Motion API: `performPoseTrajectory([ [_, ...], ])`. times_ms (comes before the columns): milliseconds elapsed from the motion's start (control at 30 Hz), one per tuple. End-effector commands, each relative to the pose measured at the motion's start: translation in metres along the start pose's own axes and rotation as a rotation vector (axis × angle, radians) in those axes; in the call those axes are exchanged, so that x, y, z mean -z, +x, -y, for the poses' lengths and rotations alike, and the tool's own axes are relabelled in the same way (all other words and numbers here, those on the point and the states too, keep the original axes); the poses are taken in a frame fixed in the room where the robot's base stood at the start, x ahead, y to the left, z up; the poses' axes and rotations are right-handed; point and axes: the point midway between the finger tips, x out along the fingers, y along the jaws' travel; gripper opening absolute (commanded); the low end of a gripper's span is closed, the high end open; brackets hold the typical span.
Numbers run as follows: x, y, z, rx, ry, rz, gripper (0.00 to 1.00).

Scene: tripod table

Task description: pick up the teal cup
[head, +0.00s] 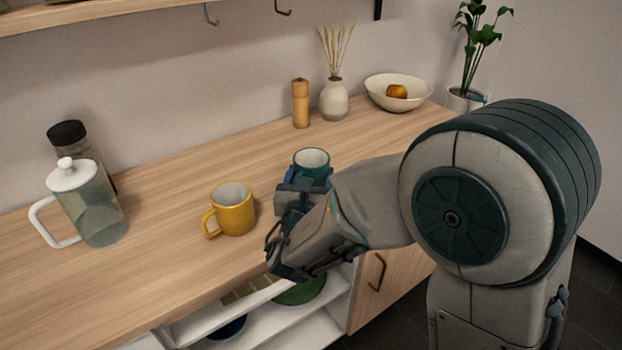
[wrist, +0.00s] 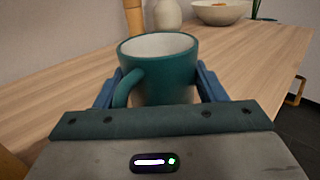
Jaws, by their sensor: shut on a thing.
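The teal cup (head: 312,162) with a white inside is upright at the front part of the wooden counter in the head view. In the wrist view the teal cup (wrist: 160,70) sits between the two blue fingers, its handle toward the camera at left. My gripper (wrist: 160,88) is shut on the cup, one finger at each side. In the head view my gripper (head: 304,180) hides the cup's lower part. I cannot tell whether the cup's base touches the counter.
A yellow mug (head: 233,211) stands close by on the left. A French press (head: 85,203) and a dark-lidded jar (head: 68,135) are farther left. A pepper mill (head: 300,103), a vase (head: 334,99) and a bowl (head: 374,92) with fruit stand behind. Open shelves lie below the counter edge.

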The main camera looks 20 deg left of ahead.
Motion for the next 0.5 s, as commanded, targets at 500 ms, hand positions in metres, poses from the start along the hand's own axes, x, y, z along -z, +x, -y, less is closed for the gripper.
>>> performPoseTrajectory([
  [500,-0.072,-0.044,0.044,0.001,0.001,0.007,0.34],
])
